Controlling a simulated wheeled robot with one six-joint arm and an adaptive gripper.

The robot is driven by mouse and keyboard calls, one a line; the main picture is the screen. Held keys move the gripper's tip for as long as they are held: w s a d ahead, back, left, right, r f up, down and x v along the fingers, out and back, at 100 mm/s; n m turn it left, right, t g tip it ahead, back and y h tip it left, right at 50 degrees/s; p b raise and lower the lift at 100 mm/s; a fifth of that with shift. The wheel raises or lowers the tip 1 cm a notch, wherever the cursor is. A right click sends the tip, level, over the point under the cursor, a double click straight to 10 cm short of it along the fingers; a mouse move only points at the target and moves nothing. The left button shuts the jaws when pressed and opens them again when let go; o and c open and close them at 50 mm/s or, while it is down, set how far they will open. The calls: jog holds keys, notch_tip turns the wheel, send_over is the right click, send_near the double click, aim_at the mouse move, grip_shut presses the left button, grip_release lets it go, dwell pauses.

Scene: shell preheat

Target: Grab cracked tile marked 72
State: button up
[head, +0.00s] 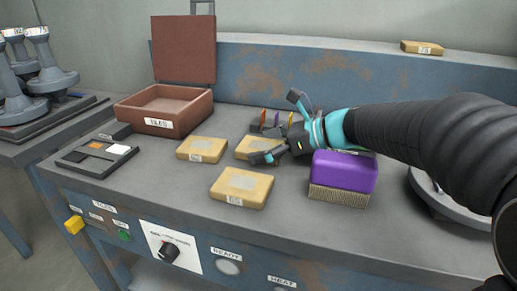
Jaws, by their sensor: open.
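Several tan, tile-like blocks with small white labels are in view. One lies front centre (242,188), one at left (203,150), one behind (252,146) and one on the back ledge at right (422,47). The label numbers are too small to read, so I cannot tell which is 72, and no crack is clear. My gripper (279,127) is open, its fingers spread, beside the rear middle block. Its lower finger overlaps that block's right part in the picture; contact cannot be told.
An open red-brown box (171,123) stands at left behind the blocks. A purple brush (344,173) stands right of the front block, below my arm. A swatch tray (94,158) lies at left. The front edge strip is clear.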

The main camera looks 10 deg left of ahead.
jog(key=shift+a, duration=0.1)
jog(key=c, duration=1.3)
jog(key=shift+r, duration=0.1)
